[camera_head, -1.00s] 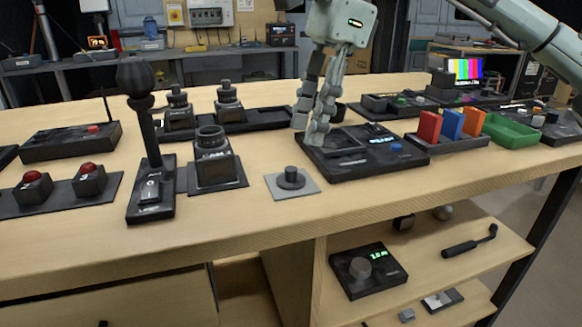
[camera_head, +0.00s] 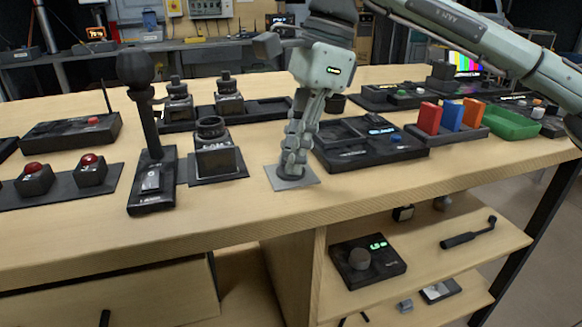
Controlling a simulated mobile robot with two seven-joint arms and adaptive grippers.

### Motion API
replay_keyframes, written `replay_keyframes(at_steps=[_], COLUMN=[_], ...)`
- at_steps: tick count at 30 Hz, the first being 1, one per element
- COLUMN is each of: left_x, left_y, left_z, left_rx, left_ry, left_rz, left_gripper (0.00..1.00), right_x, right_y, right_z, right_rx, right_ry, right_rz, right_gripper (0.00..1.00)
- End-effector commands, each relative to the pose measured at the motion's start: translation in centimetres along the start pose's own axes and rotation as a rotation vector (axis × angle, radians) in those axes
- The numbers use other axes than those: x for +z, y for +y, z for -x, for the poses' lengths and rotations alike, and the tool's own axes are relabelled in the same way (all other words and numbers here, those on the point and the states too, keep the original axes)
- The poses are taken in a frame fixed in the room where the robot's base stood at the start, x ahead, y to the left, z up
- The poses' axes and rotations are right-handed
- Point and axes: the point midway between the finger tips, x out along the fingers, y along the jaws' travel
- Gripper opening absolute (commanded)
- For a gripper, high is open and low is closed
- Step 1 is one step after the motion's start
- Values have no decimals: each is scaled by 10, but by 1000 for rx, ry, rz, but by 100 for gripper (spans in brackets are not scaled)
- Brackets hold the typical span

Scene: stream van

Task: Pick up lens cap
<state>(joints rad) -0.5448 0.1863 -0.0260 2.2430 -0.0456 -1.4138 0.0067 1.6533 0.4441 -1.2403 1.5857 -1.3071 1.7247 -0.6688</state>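A small grey square pad (camera_head: 311,180) lies near the front edge of the wooden workbench. The round dark lens cap that showed on this pad a second ago is now mostly hidden behind my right fingers. My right gripper (camera_head: 291,169) points straight down, with its fingertips at the cap's place, low over the pad. Its fingers overlap from this angle, so I cannot tell whether they are closed on the cap. My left gripper is not in view.
A black camera-like block with a round lens opening (camera_head: 213,150) stands left of the pad. A black control panel (camera_head: 372,152) lies close on the right. A tall microphone-like stand (camera_head: 143,110) is further left. Bare bench top (camera_head: 270,222) lies in front.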

Motion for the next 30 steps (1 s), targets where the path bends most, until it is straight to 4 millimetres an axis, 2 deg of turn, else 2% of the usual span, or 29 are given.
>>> replay_keyframes(at_steps=[2, 14, 20, 23, 30], left_x=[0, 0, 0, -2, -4], left_y=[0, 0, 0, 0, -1], left_z=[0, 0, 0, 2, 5], left_rx=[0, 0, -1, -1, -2], left_ry=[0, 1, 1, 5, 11], left_rz=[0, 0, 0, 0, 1], left_gripper=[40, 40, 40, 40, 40], right_x=[0, 1, 7, 12, 76], right_y=[0, 0, 0, 0, -1], right_z=[0, 3, 23, 41, 57], right_rx=[1, 0, -2, -3, -1], right_ry=[0, 0, 1, -1, 1], right_rz=[0, 0, 1, 2, 5], right_gripper=[4, 3, 3, 3, 3])
